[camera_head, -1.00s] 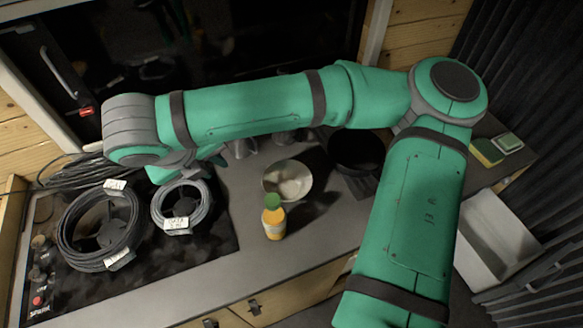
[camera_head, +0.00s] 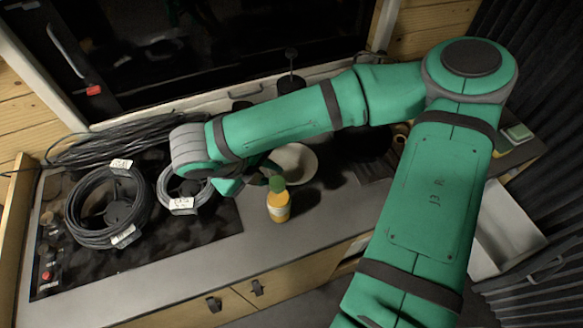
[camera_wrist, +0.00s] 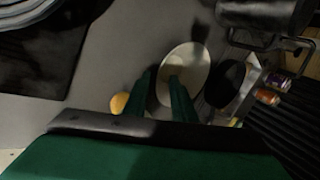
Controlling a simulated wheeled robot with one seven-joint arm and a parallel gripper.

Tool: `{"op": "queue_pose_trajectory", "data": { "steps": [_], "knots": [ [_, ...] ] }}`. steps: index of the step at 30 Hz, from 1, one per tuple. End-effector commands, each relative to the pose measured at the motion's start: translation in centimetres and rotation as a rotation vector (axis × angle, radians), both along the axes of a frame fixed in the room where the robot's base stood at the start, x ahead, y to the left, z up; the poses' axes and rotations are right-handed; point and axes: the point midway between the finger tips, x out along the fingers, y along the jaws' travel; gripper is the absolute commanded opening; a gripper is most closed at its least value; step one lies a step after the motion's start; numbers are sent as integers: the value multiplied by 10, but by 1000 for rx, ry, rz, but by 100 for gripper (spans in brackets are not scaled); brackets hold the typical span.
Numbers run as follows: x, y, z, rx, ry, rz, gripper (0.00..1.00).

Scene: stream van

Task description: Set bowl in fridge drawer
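A pale round bowl (camera_head: 299,163) stands on the grey counter, partly behind my arm in the head view. It also shows in the wrist view (camera_wrist: 190,62). My gripper (camera_head: 262,177) is at the bowl's left side, low and close to it. In the wrist view, my two green fingers (camera_wrist: 163,77) are apart, with one overlapping the bowl and the other by its left edge. I cannot tell whether they touch it. A white open-topped box (camera_head: 507,232), possibly the fridge drawer, is at the right, below counter level, partly hidden by my arm.
An orange bottle with a green cap (camera_head: 278,203) stands just in front of the bowl. Coiled black cables (camera_head: 108,208) lie on the left over the dark cooktop. A dark pan (camera_head: 368,160) is right of the bowl. Sponges (camera_head: 516,135) lie at the far right.

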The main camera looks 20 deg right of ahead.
Motion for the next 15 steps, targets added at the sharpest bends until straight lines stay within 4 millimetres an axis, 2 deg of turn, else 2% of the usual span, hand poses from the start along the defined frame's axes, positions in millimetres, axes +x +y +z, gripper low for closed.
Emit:
{"op": "queue_pose_trajectory", "data": {
  "steps": [6,14,15],
  "knots": [
    [5,-12,-22,1,0,-3,24],
    [6,-14,-25,2,-1,-3,24],
    [6,-14,-25,2,-1,-3,22]
  ]
}}
